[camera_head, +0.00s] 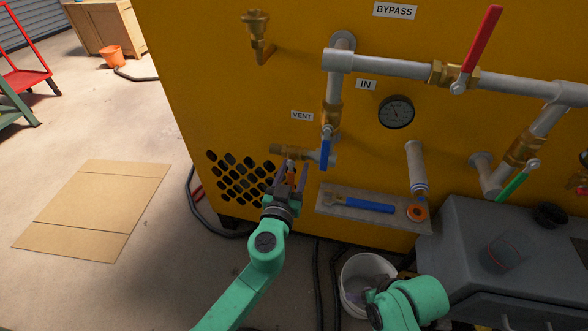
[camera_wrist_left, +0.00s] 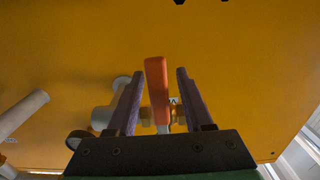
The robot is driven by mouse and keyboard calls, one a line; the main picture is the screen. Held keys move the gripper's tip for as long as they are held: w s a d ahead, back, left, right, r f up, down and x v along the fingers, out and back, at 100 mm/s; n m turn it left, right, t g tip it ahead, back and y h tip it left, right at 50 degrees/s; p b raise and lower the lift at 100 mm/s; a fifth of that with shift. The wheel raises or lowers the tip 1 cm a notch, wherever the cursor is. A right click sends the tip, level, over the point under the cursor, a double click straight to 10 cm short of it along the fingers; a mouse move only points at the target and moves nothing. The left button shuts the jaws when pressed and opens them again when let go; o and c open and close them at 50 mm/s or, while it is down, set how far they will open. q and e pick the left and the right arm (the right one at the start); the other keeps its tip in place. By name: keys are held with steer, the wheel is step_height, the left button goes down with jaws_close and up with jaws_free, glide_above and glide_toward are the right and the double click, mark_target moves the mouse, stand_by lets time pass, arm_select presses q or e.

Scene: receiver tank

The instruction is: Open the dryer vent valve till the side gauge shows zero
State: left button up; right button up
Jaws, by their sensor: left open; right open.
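The vent valve (camera_head: 291,152) is a brass fitting on the yellow panel, under the VENT label (camera_head: 301,115). Its orange handle (camera_head: 292,176) points down toward my left gripper (camera_head: 290,176). In the left wrist view the handle (camera_wrist_left: 157,88) stands between the two open fingers of the left gripper (camera_wrist_left: 155,95), with gaps visible on both sides. A round dark-faced gauge (camera_head: 396,112) sits right of the valve; its reading is too small to tell. My right gripper (camera_head: 355,297) is open, low by the white bucket, partly hidden by its own wrist.
A blue-handled valve (camera_head: 326,152) sits close right of the vent valve. A shelf (camera_head: 335,210) below holds a blue wrench (camera_head: 363,205) and an orange ring (camera_head: 416,212). A white bucket (camera_head: 347,310) and grey tank (camera_head: 470,235) stand at lower right. Cardboard (camera_head: 95,208) lies on open floor left.

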arm_select(q)
jaws_close()
steer(key=shift+f, duration=0.1)
stand_by(1.2)
